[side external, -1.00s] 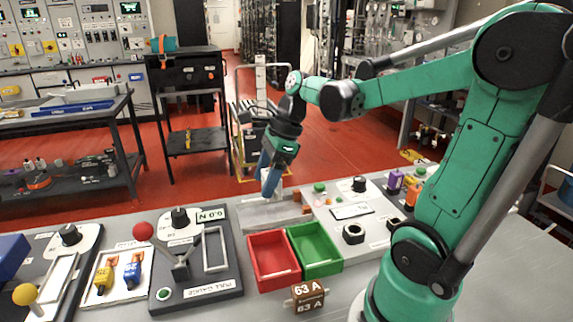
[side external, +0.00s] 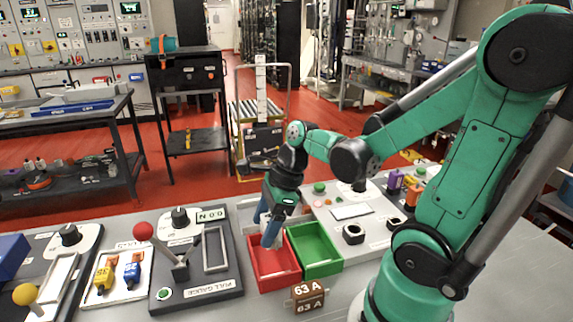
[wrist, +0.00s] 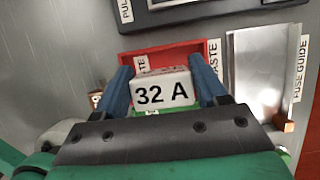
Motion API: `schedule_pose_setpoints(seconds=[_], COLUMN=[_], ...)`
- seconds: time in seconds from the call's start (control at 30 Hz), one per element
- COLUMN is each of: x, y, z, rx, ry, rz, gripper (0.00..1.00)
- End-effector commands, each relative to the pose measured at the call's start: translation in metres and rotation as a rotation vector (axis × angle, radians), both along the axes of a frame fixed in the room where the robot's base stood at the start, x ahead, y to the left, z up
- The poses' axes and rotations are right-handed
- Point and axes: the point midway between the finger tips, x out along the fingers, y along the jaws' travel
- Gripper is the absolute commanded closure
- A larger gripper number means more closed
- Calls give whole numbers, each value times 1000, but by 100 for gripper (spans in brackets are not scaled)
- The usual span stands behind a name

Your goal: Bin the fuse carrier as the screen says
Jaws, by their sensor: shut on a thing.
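My gripper (side external: 266,229) is low over the red bin (side external: 272,284) in the side view, its blue fingers reaching the bin's opening. In the wrist view my gripper (wrist: 160,68) is shut on a pale fuse carrier (wrist: 164,90) marked "32 A". The red bin (wrist: 192,52) lies just beyond the carrier, with part of a "WASTE" label showing. I cannot tell whether the carrier touches the bin. The green bin (side external: 321,269) stands directly right of the red one. A small screen (side external: 211,215) on the pull gauge reads 0.0 N.
A brown block (side external: 307,297) marked "63 A" stands in front of the bins. The pull gauge (side external: 200,283) with its red-knobbed lever is left of the red bin. The metal fuse guide (wrist: 262,72) is beside the bin in the wrist view. A knob panel lies right of the green bin.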

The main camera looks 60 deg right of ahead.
Motion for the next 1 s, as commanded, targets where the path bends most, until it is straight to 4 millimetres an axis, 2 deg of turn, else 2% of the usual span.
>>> schedule_pose_setpoints(seconds=[0.3, 0.5, 1.0], x=[1, 0, 0], y=[0, 0, 0], z=[-35, -51, -59], rx=[0, 0, 0], ry=[0, 0, 0], rz=[0, 0, 0], gripper=[100, 100, 100])
